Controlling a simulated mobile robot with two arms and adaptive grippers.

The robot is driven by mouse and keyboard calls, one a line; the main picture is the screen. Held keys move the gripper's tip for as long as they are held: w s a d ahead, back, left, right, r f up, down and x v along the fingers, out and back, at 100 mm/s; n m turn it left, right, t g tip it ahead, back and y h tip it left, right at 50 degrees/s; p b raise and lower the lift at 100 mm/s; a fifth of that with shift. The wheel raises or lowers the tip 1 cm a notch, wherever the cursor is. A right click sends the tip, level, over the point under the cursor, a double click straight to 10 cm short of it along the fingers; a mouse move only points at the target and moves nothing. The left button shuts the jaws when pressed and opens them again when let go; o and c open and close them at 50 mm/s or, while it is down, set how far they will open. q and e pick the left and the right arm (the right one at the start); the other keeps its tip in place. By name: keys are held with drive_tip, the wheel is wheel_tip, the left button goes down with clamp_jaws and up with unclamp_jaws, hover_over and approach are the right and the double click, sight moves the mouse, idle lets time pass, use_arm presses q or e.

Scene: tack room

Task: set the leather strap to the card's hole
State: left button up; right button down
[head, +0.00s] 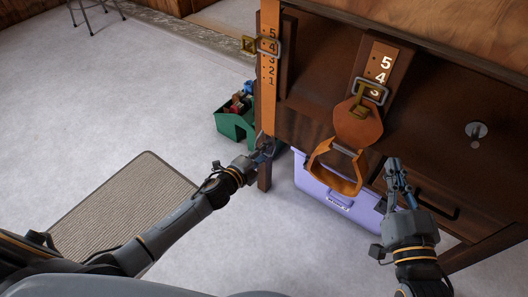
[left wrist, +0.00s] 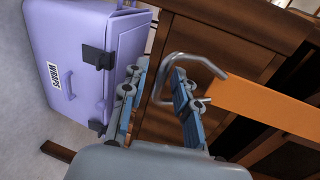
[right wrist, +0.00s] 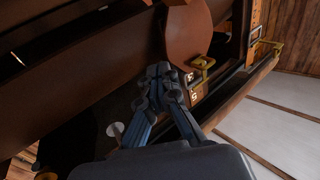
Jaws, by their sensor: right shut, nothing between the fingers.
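A tan leather strap (head: 269,95) with numbers 5 to 1 hangs down the post at the cabinet's left end; a brass buckle (head: 250,45) sits by its 4. Its lower end and a bent metal hook (left wrist: 212,66) show in the left wrist view. My left gripper (head: 266,150) is open, its fingers on either side of part of the hook; contact is unclear. A second numbered brown strip (head: 384,56) carries a buckle (head: 369,92) that partly covers the 3, above a round leather flap (head: 358,126) and tan loop (head: 322,157). My right gripper (head: 394,166) is shut and empty right of the loop. I cannot make out a card.
A dark wooden cabinet (head: 305,128) fills the right side, with a round metal knob (head: 476,130). A lavender box labelled WRAPS (head: 310,182) stands below it. A green tote (head: 232,124) holds small items on the floor.

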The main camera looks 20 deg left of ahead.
use_arm(q)
clamp_jaws()
drive_tip(key=shift+r+p, duration=0.8)
drive_tip(key=shift+p, duration=0.05)
drive_tip(key=shift+r+p, duration=0.55)
drive_tip(key=shift+p, duration=0.2)
use_arm(e)
drive_tip(key=s+d+f+g+h, duration=0.1)
drive_tip(key=s+f+g, duration=0.1)
drive_tip(key=f+g, duration=0.2)
drive_tip(key=s+d+f+g+h, duration=0.1)
drive_tip(key=s+d+f+g, duration=0.1)
drive_tip(key=f, duration=0.6)
drive_tip(key=shift+s+d+f+g+h, duration=0.2)
drive_tip(key=shift+s+g+h, duration=0.2)
drive_tip(key=shift+s+g, duration=0.55)
drive_tip(key=shift+w, duration=0.2)
use_arm(q)
drive_tip(key=shift+o, duration=0.2)
unclamp_jaws()
drive_tip(key=shift+s+r, duration=0.1)
use_arm(e)
drive_tip(key=shift+s, duration=0.1)
